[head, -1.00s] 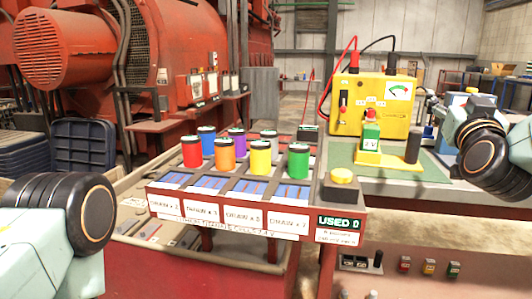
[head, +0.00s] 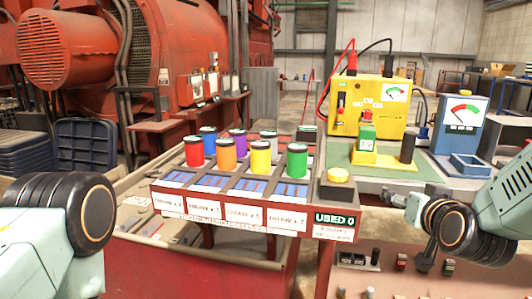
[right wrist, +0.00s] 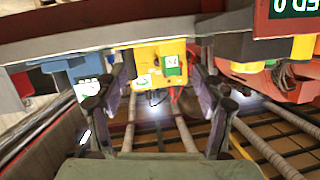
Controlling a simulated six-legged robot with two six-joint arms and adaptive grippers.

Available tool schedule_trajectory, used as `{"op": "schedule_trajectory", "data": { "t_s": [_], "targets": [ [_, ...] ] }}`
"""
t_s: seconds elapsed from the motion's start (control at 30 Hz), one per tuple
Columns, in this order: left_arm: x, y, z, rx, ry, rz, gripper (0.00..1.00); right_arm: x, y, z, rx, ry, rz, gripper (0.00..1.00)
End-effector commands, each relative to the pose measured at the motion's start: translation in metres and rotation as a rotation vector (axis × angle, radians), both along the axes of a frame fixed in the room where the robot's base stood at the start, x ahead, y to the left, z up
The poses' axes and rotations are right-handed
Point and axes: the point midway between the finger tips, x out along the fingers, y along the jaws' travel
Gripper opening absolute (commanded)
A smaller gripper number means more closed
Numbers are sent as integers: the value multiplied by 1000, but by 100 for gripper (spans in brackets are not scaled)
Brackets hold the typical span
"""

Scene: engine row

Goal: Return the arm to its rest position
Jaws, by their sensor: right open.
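My right arm comes in from the right in the head view, its wrist low in front of the bench. My right gripper (head: 408,228) is small and dark there. In the right wrist view the two fingers of the right gripper (right wrist: 160,85) stand wide apart with nothing between them. The yellow tester (right wrist: 160,62) shows beyond them, upside down. My left arm's black joint and pale link show at the lower left of the head view; its gripper is out of the picture.
A red rack (head: 240,221) holds several coloured cylinders. To its right are a yellow tester (head: 372,108) with red and black leads, a green-and-yellow block (head: 366,145) and a blue meter (head: 461,122). Small parts lie on the lower shelf (head: 385,285) below my right wrist.

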Motion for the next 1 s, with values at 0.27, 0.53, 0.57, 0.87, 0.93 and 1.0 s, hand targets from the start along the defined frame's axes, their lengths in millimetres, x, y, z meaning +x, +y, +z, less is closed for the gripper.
{"op": "schedule_trajectory", "data": {
  "t_s": [0.27,0.53,0.57,0.87,0.93,1.0],
  "targets": [
    [0,0,21,0,0,0,66,-96,38,-155,42,462,73,69],
    [0,0,40,0,0,0,66,-240,59,-257,39,897,127,69],
    [0,0,42,0,0,0,66,-257,60,-265,35,944,133,69],
    [0,0,59,0,0,0,66,-383,67,-305,2,1244,188,69],
    [0,0,60,0,0,0,66,-394,67,-307,3,1267,190,69],
    [0,0,60,0,0,0,66,-399,67,-309,4,1278,191,69]
  ]
}}
